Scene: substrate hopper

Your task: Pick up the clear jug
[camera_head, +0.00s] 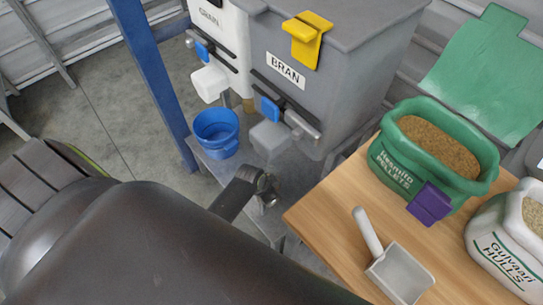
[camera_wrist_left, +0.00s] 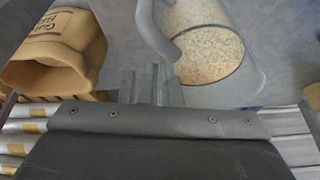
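The clear jug (camera_wrist_left: 245,82) is in the left wrist view, upper right of centre, holding pale flakes (camera_wrist_left: 205,50). Its pale curved handle (camera_wrist_left: 152,30) is on its left side. My left gripper (camera_wrist_left: 150,88) shows at the middle of that view, its fingers close together just below the lower end of the handle. I cannot tell whether they touch the jug or have anything between them. In the head view my dark arm fills the lower left, and I cannot make out the jug there. My right gripper is not in view.
A brown paper sack (camera_wrist_left: 55,50) stands left of the jug.

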